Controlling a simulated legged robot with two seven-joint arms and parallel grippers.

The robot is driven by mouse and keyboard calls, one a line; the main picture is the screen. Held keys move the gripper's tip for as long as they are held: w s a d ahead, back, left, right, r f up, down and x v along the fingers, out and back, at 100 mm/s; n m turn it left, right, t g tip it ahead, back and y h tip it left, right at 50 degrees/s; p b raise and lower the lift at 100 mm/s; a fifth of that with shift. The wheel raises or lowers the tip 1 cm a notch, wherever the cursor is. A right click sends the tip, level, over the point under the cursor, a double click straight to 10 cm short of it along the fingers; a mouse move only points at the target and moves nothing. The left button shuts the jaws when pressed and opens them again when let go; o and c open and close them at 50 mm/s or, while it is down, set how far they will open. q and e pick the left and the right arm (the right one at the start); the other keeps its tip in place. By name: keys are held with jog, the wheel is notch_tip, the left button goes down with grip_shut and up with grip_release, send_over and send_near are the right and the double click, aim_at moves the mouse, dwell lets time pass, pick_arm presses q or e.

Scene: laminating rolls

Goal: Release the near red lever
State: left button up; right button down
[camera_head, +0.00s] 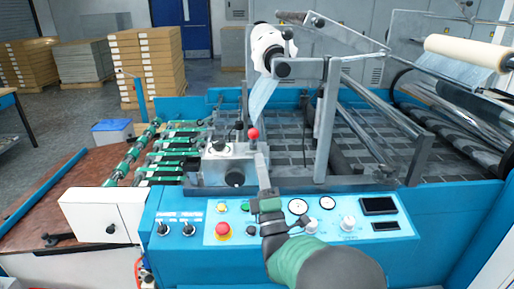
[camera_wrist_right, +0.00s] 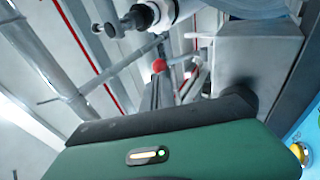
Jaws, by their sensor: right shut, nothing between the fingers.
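The near red lever shows as a red ball knob (camera_head: 253,133) on top of the grey metal block (camera_head: 222,165) at the middle of the machine. In the right wrist view the red knob (camera_wrist_right: 159,65) is small, near the top centre. My right gripper (camera_head: 261,153) reaches up over the control panel with its fingers shut and empty. Its tips are just below and slightly right of the knob in the head view; I cannot tell whether they touch it. The lever's stem is mostly hidden. My left gripper is not in view.
The blue control panel (camera_head: 340,237) with knobs, gauges and a red emergency button (camera_head: 223,229) lies beneath my right arm. A grey upright frame (camera_head: 327,120) stands right of the lever. Green-banded rollers (camera_head: 130,155) lie left. Film rolls (camera_head: 468,50) hang at the upper right.

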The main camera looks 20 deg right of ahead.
aim_at(256, 130)
jog(key=x, duration=0.4)
jog(key=shift+w, duration=0.15)
jog(key=shift+r+p, duration=0.1)
jog(key=shift+p, duration=0.25)
jog(key=shift+w+r+g+p, duration=0.1)
jog(key=shift+r+g+p, duration=0.25)
jog(key=shift+p, duration=0.3)
jog(key=w+r+g+p, duration=0.1)
jog(key=p, duration=0.3)
jog(key=w+r+m+g+p, duration=0.1)
jog(key=r+g+p, duration=0.1)
jog(key=p, duration=0.2)
jog(key=w+d+r+g+p, duration=0.1)
jog(key=r+g+p, duration=0.1)
jog(key=p, duration=0.3)
jog(key=shift+r+h, duration=0.1)
jog(key=shift+h, duration=0.2)
jog(key=w+d+m+g+y+p, duration=0.1)
jog(key=w+d+g+p, duration=0.1)
jog(key=w+g+p, duration=0.4)
jog(key=w+r+p, duration=0.1)
jog(key=p, duration=0.3)
jog(key=shift+p, duration=0.3)
jog(key=shift+w, duration=0.2)
